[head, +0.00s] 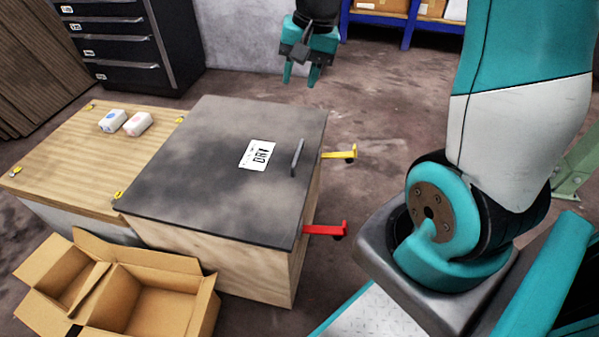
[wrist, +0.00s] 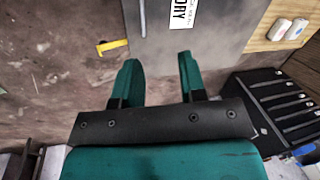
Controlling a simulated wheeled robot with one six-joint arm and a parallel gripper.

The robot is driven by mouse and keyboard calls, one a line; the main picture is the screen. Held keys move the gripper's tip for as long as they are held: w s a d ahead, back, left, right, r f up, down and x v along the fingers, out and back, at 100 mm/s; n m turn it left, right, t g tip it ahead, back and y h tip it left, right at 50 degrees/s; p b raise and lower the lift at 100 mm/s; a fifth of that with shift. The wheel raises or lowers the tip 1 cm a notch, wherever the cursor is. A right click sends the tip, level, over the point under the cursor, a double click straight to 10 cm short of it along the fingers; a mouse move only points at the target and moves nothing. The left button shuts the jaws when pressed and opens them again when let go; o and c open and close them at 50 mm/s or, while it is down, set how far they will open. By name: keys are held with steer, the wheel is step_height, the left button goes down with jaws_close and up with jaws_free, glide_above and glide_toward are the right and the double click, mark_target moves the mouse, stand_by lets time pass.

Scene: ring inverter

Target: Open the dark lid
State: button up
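The dark lid (head: 205,150) lies flat and shut on a wooden box (head: 215,260). A grey bar handle (head: 297,157) stands near its right edge, and a white label (head: 257,155) lies left of the handle. A yellow latch (head: 338,153) and a red latch (head: 325,230) stick out from the box's right side. My gripper (head: 302,77) hangs beyond the lid's far right corner, open, empty and apart from it. In the wrist view, the open fingers (wrist: 158,65) are near the lid (wrist: 215,40), with the handle (wrist: 142,18) and yellow latch (wrist: 113,45) ahead.
A light wooden top (head: 75,155) with two small white packs (head: 125,122) adjoins the lid's left. Open cardboard boxes (head: 150,300) stand at front left. A black drawer cabinet (head: 130,40) is at back left, a blue shelf (head: 408,25) behind.

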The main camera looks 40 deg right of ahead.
steer(key=w+d+f+m+b, duration=0.1)
steer(key=d+f+m+b, duration=0.1)
steer(key=d+f, duration=0.35)
steer(key=b, duration=0.7)
glide_toward(299, 150)
steer(key=shift+h, duration=0.3)
steer(key=f, duration=0.2)
steer(key=w+a+f, duration=0.1)
steer(key=f, duration=0.5)
steer(key=shift+w+a+f, duration=0.15)
steer(key=shift+w+a, duration=0.1)
steer(key=shift+w, duration=0.05)
jaws_close()
